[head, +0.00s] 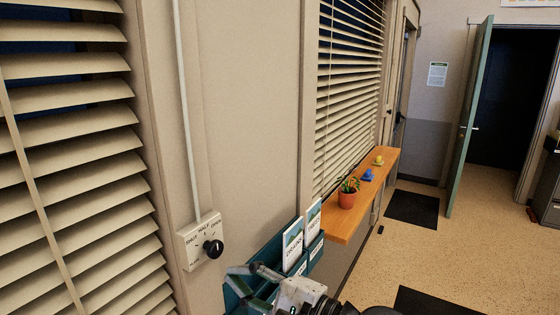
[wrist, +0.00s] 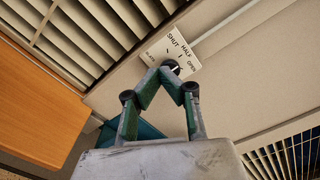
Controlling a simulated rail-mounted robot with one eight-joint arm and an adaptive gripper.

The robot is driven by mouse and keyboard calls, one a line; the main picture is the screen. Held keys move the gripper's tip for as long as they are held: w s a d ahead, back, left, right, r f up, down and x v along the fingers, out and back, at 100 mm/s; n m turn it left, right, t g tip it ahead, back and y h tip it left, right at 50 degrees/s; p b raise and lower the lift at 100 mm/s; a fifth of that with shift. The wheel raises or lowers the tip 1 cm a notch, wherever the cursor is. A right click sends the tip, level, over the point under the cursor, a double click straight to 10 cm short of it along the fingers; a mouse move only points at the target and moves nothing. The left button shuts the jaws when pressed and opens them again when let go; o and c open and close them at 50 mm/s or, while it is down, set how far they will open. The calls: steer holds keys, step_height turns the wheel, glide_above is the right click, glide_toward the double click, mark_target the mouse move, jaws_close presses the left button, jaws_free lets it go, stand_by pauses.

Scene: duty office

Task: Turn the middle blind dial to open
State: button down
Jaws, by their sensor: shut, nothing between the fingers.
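A white dial plate (head: 190,251) with a black knob (head: 213,249) is fixed to the wall between two blinds, below a white conduit. Words around the knob include HALF and OPEN. In the wrist view the plate (wrist: 186,50) reads SHUT, HALF and OPEN, and the knob (wrist: 171,64) is partly hidden behind my fingertips. Where its pointer stands is hard to tell. My gripper (wrist: 168,74) is shut and empty, its tips in front of the knob; I cannot tell whether they touch. In the head view my gripper is low, right of and below the plate.
Slatted blinds (head: 80,150) hang at left and farther right (head: 350,90). A teal rack (head: 270,255) with brochures (head: 293,246) is on the wall close to my gripper. An orange shelf (head: 345,222) holds a potted plant (head: 347,196). Open floor lies at right, before a door (head: 468,115).

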steer(key=shift+b+x, duration=0.8)
steer(key=shift+x, duration=2.7)
steer(key=shift+w+d+r+p, duration=0.2)
steer(key=shift+w+r, duration=0.1)
steer(key=shift+r, duration=0.3)
steer(key=shift+w+d+r+p, duration=0.1)
steer(key=shift+w+d+r, duration=0.1)
steer(key=shift+w+r, duration=0.25)
steer(key=shift+s+r+p, duration=0.25)
steer(key=shift+r+p, duration=0.05)
steer(key=shift+r, duration=0.1)
steer(key=shift+s, duration=0.1)
steer(key=p, duration=0.1)
glide_toward(212, 248)
steer(key=a+r, duration=0.2)
steer(key=shift+w+a, duration=0.2)
steer(key=shift+a, duration=0.1)
steer(key=shift+w+a+f+b, duration=0.35)
steer(key=shift+w+a+b, duration=0.05)
steer(key=shift+a, duration=0.55)
steer(key=shift+w+a+f+b, duration=0.35)
steer(key=shift+w+a+b, duration=0.1)
steer(key=shift+a, duration=0.45)
steer(key=shift+w+a+f+b, duration=0.35)
steer(key=shift+w+a, duration=0.05)
steer(key=shift+a, duration=0.55)
